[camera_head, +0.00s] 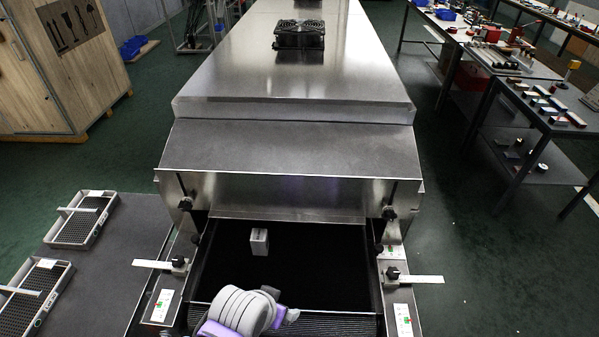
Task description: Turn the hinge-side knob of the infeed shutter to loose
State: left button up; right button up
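The infeed shutter (285,196) is a steel panel across the tunnel mouth, over the black belt. A dark knob (186,204) is at its left end and another dark knob (388,213) at its right end. Which one is on the hinge side I cannot tell, nor whether either is tight or loose. My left gripper (290,315) seems to be the small grey end of the grey and purple arm low in the middle, over the belt's near end and apart from both knobs. Its fingers are not clear. My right gripper is not in view.
A small grey-white box (259,241) stands on the belt (310,268). Side guides with dark knobs flank the belt, left (180,263) and right (393,273). Wire-mesh trays (84,219) lie on a dark table at left. Workbenches (540,85) stand at right across open floor.

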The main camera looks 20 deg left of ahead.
aim_at(185, 205)
jog(key=u, duration=0.4)
jog(key=j+u, duration=0.15)
jog(key=u, duration=0.7)
jog(key=j+u, duration=0.15)
jog(key=u, duration=0.3)
jog(key=j+u, duration=0.65)
